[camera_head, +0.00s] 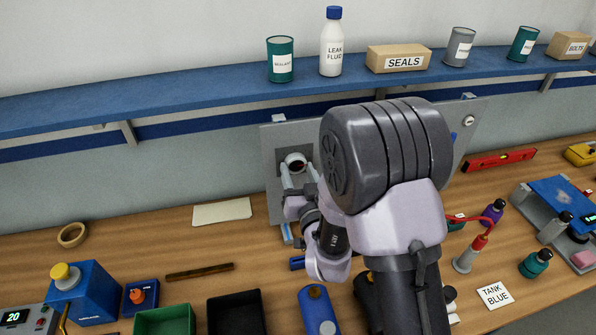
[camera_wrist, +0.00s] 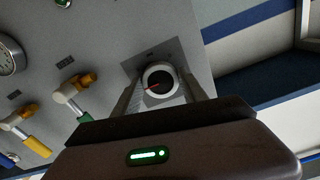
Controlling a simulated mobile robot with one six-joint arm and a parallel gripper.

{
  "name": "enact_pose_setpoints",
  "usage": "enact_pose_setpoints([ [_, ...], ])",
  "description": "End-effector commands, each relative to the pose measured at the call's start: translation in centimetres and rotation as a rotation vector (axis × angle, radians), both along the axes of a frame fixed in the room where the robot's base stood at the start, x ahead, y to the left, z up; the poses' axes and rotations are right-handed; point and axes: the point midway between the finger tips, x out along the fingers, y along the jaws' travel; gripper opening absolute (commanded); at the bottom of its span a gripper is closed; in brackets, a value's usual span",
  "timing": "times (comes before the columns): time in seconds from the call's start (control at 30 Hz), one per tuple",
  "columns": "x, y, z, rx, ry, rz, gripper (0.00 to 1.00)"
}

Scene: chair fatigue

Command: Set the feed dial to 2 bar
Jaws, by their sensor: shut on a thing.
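The feed dial, as I take it, is a round knob (camera_wrist: 159,80) with a dark face, a pale rim and a red pointer line. It sits on the grey panel (camera_head: 272,150), and the knob also shows in the head view (camera_head: 295,158). My gripper (camera_wrist: 162,90) is shut on the dial, one finger on each side; it shows at the panel's left part in the head view (camera_head: 297,174). In the wrist view the red pointer points left and slightly down. No scale marks or numbers can be read. My arm hides much of the panel in the head view.
In the wrist view, a round gauge (camera_wrist: 10,55), a green-handled valve (camera_wrist: 72,96) and a yellow-handled valve (camera_wrist: 24,134) are on the panel. A blue shelf (camera_head: 190,97) runs above. The bench holds a green bin (camera_head: 164,320) and a black bin (camera_head: 236,313).

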Motion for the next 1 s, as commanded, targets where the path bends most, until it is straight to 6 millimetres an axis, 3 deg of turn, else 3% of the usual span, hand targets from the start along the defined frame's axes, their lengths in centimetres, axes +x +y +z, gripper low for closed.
enact_pose_setpoints([
  [0.37, 0.06, -0.02, -0.37, -0.117, -0.039, 0.000, 0.10],
  [1.0, 0.12, -0.21, -0.33, -0.683, -0.202, -0.002, 0.10],
])
